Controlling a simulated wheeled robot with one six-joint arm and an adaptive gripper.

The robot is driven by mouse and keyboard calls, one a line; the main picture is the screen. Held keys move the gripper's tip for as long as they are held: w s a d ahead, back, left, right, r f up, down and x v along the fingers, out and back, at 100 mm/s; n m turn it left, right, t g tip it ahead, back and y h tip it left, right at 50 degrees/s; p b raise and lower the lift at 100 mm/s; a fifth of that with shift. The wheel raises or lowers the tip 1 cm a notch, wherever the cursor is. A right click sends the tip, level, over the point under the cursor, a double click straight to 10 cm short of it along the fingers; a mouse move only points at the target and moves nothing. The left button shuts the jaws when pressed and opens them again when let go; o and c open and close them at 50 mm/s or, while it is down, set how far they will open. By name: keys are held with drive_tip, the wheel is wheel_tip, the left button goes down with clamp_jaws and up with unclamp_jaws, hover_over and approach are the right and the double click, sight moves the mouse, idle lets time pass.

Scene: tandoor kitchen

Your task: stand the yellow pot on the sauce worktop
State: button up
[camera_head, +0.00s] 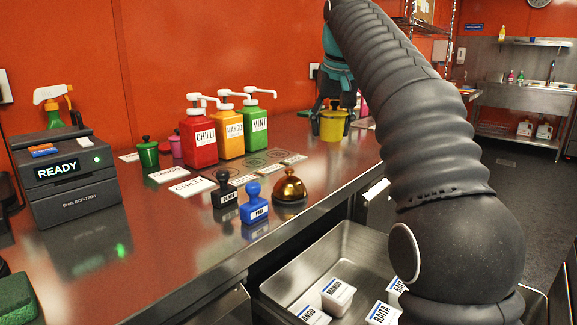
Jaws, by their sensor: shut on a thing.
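The yellow pot (332,126) is at the far right end of the steel sauce worktop (150,238), right of the pump bottles. My gripper (331,106) comes down over it from above, dark fingers around its upper part, shut on it. The pot looks upright. Its base is at or just above the worktop surface; I cannot tell whether it touches. My gripper hides part of the pot's top.
Red chilli (199,142), orange mango (230,136) and green mint (255,131) pump bottles stand left of the pot. Stamps (254,203), a brass bell (290,190) and a label printer (72,185) stand nearer. A steel bin (290,283) with labelled tubs is below the front edge.

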drive_tip(key=w+a+f, duration=0.2)
drive_tip(key=a, duration=0.1)
drive_tip(key=w+a+f, duration=0.2)
drive_tip(key=a, duration=0.1)
drive_tip(key=w+a+f, duration=0.2)
drive_tip(key=a, duration=0.1)
drive_tip(key=shift+w+a+f, duration=0.1)
drive_tip(key=shift+f, duration=2.25)
drive_tip(key=o, duration=1.5)
drive_tip(key=shift+f, duration=0.1)
drive_tip(key=shift+v, duration=6)
